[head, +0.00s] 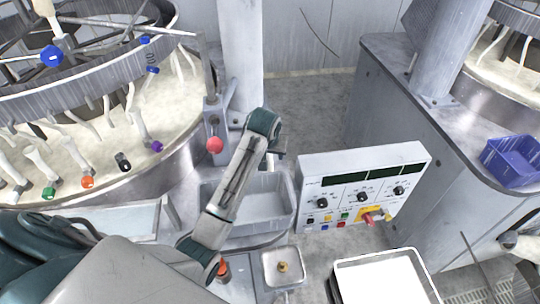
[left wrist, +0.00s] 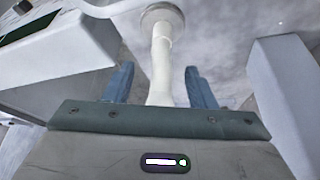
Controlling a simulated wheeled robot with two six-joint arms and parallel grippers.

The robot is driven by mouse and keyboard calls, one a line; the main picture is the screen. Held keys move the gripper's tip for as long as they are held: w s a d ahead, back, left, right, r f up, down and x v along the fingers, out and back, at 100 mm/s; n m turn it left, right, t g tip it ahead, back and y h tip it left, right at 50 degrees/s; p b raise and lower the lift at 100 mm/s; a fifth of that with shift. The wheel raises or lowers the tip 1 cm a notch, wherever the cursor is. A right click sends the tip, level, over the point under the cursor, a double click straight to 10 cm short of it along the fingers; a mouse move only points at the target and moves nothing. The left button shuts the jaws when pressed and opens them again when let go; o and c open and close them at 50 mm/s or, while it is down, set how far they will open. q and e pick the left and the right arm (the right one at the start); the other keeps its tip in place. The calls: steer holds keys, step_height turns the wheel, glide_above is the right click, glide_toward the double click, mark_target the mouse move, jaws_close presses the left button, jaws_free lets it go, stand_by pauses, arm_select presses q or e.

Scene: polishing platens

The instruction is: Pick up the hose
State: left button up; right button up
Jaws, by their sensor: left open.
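A pale, hose-like tube (left wrist: 163,62) stands between the two blue-grey fingers of my left gripper (left wrist: 159,80) in the left wrist view. The fingers are apart, with a gap showing on both sides of the tube. Its far end meets a round grey piece, and a thin white curved line runs from there to the left. In the head view my left gripper (head: 278,158) is at the end of the arm, beside the grey basin, mostly hidden by my arm. I cannot make out the tube there. My right gripper does not show clearly.
A control panel (head: 362,192) with knobs stands right of my left arm; a grey basin (head: 282,222) is below. A round platen machine (head: 150,172) with coloured-tip tubes is at left. A red-knobbed lever (head: 215,145), blue bin (head: 512,160) and white tray (head: 385,283) also show.

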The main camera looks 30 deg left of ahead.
arm_select(q)
steer(key=shift+w+a, duration=0.1)
steer(key=c, duration=1)
